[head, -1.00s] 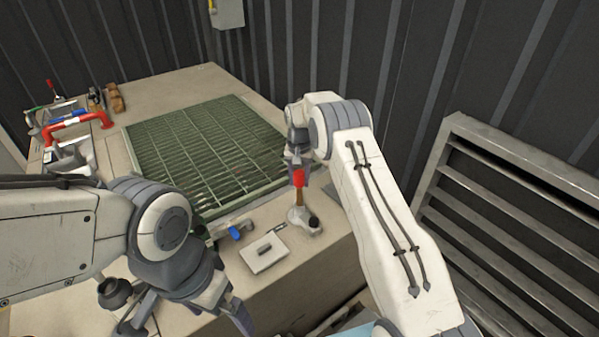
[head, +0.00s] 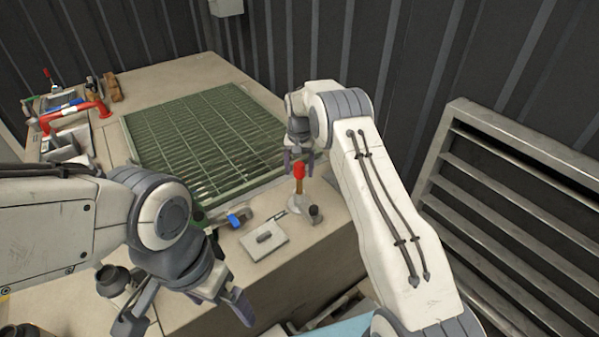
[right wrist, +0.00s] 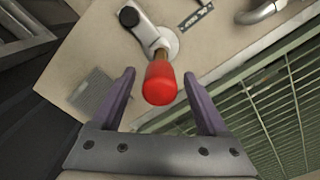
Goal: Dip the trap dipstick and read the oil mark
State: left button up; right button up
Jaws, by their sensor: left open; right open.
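The dipstick has a red handle (head: 299,171) on a brown shaft. It stands upright in a small grey fitting (head: 303,203) with a black cap, near the bench's front edge. My right gripper (head: 299,158) is open at the top of the red handle. In the right wrist view the red handle (right wrist: 160,84) shows between the open fingers, apart from both. The shaft's lower end is hidden in the fitting. My left gripper (head: 185,311) is open and empty at the lower left, in front of the bench. No oil mark is visible.
A green grating (head: 205,140) covers the middle of the bench. A louvred panel (head: 500,200) stands at right.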

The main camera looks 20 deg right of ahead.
pick_arm(q)
notch_tip(320, 180, down, 2)
jog(key=shift+f+b, duration=0.25)
jog(key=shift+b, duration=0.8)
pick_arm(e)
notch_tip(320, 180, up, 9)
jog(key=shift+r, duration=0.15)
jog(key=shift+a, duration=0.1)
